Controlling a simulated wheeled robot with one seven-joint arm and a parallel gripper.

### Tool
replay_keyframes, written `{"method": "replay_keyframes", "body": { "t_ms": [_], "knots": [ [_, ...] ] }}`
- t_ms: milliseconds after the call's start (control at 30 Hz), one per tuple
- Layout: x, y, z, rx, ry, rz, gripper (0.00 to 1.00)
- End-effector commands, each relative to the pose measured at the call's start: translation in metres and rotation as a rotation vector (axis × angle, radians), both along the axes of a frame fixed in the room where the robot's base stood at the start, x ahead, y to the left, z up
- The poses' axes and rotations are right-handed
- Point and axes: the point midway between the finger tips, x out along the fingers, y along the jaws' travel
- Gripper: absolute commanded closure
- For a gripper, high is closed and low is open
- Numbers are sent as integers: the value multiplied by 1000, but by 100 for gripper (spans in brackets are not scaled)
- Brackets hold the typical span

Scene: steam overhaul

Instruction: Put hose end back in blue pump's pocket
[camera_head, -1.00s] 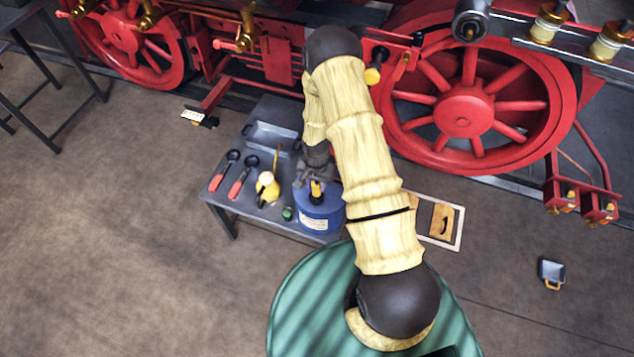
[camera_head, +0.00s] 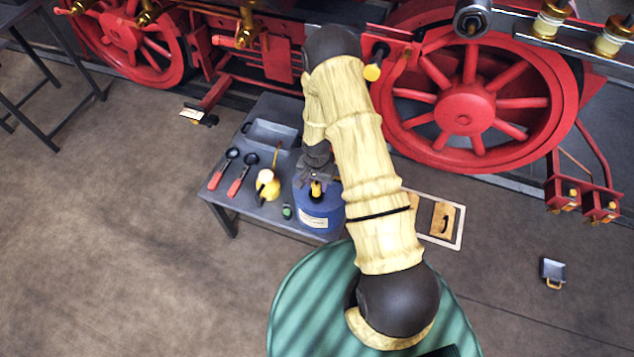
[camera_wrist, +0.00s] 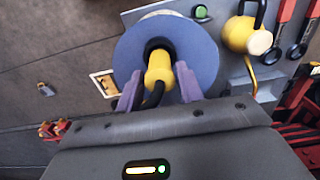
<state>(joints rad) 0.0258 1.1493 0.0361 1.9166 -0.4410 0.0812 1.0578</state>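The blue pump (camera_head: 319,214) is a round blue can with a white label, standing at the front right of the grey bench. In the wrist view its round blue top (camera_wrist: 202,62) fills the upper middle. The yellow hose end (camera_wrist: 160,72) points at a dark round pocket (camera_wrist: 157,45) in that top, and its tip is at the opening. How deep it sits I cannot tell. My gripper (camera_wrist: 159,76) has its two fingers close on either side of the hose end and looks shut on it. Black hose (camera_wrist: 153,96) trails back between the fingers. My arm partly hides the pump in the head view.
The grey bench (camera_head: 225,189) also holds two red-handled tools (camera_head: 242,176), a yellow can (camera_head: 267,186), a small green item (camera_head: 287,211) and a tray (camera_head: 270,134). Red locomotive wheels (camera_head: 465,108) stand behind. A framed board (camera_head: 449,241) lies to the right. Floor at left is open.

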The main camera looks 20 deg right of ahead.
Motion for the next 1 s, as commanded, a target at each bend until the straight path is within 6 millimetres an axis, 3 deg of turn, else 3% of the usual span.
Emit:
{"method": "replay_keyframes", "body": {
  "t_ms": [100, 533, 1000],
  "knots": [
    [0, 0, 0, 0, 0, 0, 44],
    [1, 0, 7, 0, -1, -2, 44],
    [1, 0, 72, 1, -4, -2, 44]
  ]
}}
